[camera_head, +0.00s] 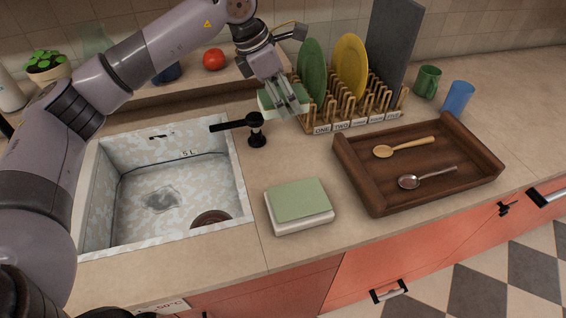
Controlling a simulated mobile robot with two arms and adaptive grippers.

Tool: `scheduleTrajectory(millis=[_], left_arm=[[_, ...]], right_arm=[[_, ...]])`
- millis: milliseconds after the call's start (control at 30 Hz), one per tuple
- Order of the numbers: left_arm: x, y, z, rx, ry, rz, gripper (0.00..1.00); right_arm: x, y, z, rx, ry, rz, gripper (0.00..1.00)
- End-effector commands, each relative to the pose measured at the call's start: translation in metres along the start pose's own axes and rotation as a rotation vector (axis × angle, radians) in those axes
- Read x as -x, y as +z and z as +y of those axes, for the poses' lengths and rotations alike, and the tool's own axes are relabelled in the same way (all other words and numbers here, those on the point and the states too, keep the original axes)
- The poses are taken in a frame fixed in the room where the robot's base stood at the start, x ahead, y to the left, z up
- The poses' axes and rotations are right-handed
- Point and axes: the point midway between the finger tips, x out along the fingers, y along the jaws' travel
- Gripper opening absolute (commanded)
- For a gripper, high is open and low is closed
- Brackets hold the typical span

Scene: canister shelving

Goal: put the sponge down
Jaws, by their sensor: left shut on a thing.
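My left gripper (289,106) reaches down behind the sink, near the plate rack. It is shut on a pale green and white sponge (267,101), which shows at the left of the fingers; they hide part of it. The sponge appears to be above the counter, but its exact height is hard to tell. My right gripper is not in view.
The sink (160,195) has a black tap (256,135) at its right back corner. A wooden rack (350,118) holds green and yellow plates and a grey board. A wooden tray (375,190) holds two spoons. Green and blue cups stand at the right. Some counter around the white holder is clear.

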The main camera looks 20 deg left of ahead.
Motion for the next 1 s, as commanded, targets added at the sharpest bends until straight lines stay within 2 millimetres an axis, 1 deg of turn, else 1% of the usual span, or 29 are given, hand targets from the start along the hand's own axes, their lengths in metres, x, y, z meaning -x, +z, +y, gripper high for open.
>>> scheduleTrajectory(millis=[167,400,500,600,833,1000], left_arm=[[-0.037,-0.017,-0.001,0.001,-0.006,0.007,0.15],[-0.096,-0.042,-0.001,0.001,-0.005,0.006,0.15],[-0.116,-0.049,-0.001,0.001,-0.005,0.004,0.15],[-0.130,-0.055,-0.001,-0.001,-0.004,0.003,0.15],[-0.146,-0.062,-0.001,0.000,-0.003,0.004,0.15],[-0.168,-0.071,-0.001,0.001,-0.004,0.004,0.15]], right_arm=[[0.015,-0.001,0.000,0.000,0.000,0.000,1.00],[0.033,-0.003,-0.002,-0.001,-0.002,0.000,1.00],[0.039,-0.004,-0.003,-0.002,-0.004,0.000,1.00],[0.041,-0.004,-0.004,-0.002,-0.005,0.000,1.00],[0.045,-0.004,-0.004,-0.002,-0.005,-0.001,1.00],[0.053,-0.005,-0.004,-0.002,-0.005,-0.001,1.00]])
